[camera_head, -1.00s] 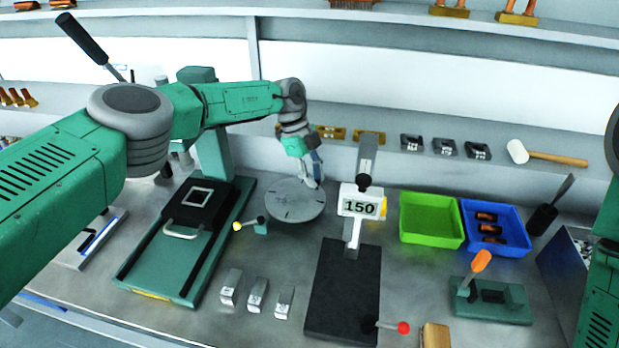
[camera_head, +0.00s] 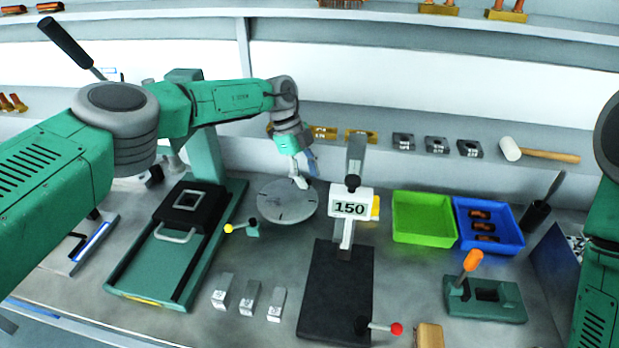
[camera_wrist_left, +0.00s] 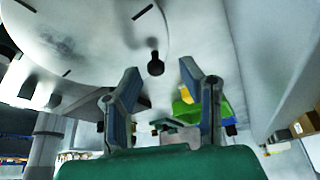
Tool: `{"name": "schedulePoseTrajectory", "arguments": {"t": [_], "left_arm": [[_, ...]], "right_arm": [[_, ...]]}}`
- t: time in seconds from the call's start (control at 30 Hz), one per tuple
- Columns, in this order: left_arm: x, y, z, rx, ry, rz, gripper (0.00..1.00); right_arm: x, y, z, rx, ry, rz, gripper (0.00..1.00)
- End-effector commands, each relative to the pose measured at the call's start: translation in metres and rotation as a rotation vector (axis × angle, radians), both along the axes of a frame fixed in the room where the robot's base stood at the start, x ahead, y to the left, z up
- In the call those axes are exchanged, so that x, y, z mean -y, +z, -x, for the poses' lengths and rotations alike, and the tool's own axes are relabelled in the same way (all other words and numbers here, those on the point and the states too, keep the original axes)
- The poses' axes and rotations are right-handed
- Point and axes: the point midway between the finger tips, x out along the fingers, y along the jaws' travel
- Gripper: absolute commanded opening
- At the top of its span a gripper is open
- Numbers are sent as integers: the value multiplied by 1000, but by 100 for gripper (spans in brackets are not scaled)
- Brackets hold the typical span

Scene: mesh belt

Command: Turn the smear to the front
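The round grey turntable disc (camera_head: 287,203) lies on the bench in the middle of the head view, with dark slots near its rim. It fills the upper left of the left wrist view (camera_wrist_left: 90,30). My left gripper (camera_head: 305,172) is at the disc's back right edge, fingers pointing down. In the left wrist view its two fingers (camera_wrist_left: 160,75) stand apart with nothing held between them. I cannot tell whether a fingertip touches the disc. My right gripper is out of view.
A small lever with a yellow knob (camera_head: 229,228) stands at the disc's left front. A stand with a "150" display (camera_head: 350,208) is close on the right. A green sliding fixture (camera_head: 150,280) lies left, several metal blocks (camera_head: 249,296) in front, green (camera_head: 423,218) and blue bins (camera_head: 490,225) right.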

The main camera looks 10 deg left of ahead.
Motion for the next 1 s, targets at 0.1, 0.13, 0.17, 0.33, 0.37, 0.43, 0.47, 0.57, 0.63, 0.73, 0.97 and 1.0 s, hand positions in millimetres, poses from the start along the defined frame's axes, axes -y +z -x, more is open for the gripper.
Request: {"name": "schedulePoseTrajectory", "arguments": {"t": [0.1, 0.13, 0.17, 0.33, 0.37, 0.43, 0.47, 0.57, 0.63, 0.73, 0.97, 1.0], "left_arm": [[-7, 20, -6, 3, 2, 1, 35], [-10, 26, -7, 3, 3, 1, 35], [-12, 31, -8, 2, 3, 1, 35], [-24, 65, -15, 1, 2, -1, 35], [-25, 70, -16, 1, 1, 0, 35], [-29, 81, -18, -1, 2, 0, 35], [-30, 84, -19, -2, 1, -1, 35], [-34, 94, -21, -3, 1, -1, 35], [-35, 98, -22, -4, 0, -2, 35], [-36, 100, -22, -5, 0, -1, 35], [-37, 100, -22, -5, 0, -1, 35], [-37, 100, -22, -5, 0, -1, 35]], "right_arm": [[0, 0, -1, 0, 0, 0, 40], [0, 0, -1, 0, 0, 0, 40], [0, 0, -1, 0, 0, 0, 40], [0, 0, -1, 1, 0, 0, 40], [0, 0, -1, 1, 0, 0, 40], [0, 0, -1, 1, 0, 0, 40], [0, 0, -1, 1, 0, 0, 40], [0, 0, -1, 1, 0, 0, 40], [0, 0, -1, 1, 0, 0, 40], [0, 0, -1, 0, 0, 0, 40], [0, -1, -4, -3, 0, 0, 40], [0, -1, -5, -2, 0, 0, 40]]}}
